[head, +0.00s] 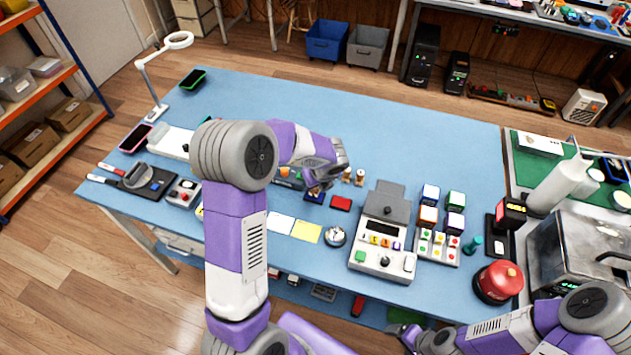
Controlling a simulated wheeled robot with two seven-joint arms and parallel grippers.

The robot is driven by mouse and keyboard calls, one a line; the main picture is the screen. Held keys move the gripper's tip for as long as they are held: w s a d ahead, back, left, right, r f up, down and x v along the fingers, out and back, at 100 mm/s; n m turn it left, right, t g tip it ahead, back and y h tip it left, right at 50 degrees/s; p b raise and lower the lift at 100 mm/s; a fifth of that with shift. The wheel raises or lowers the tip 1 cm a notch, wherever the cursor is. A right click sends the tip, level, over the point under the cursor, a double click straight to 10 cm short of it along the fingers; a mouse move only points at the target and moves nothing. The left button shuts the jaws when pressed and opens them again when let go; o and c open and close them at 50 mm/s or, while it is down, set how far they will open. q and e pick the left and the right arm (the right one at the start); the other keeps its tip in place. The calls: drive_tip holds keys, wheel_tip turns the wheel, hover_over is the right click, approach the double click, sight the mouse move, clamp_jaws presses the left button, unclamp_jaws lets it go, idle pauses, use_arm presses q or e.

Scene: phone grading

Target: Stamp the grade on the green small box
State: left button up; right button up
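A small box with green sides (455,199) stands at the right of the blue table, grouped with blue (430,193), orange (428,215) and purple (453,224) ones. Two wooden-handled stamps (347,174) (360,177) stand at the table's middle. A red pad (341,203) lies just in front of them, and a dark blue pad (314,198) lies to its left. My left gripper (318,188) points down over the blue pad; whether its fingers hold something is too small to tell. My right gripper (403,333) is low at the bottom edge, away from the boxes, its fingers unclear.
A grey device (385,240) with buttons stands between the pads and boxes. White and yellow cards (306,231) and a round dish (335,236) lie near the front edge. A red round container (498,282) stands at the right. The table's back middle is clear.

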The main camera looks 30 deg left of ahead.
use_arm(q)
drive_tip(key=shift+f+b, duration=0.3)
drive_tip(key=shift+f, duration=0.15)
idle(0.3)
drive_tip(key=shift+f, duration=0.1)
idle(0.9)
wheel_tip(320, 180, up, 7)
drive_tip(key=p, duration=0.7)
idle(0.3)
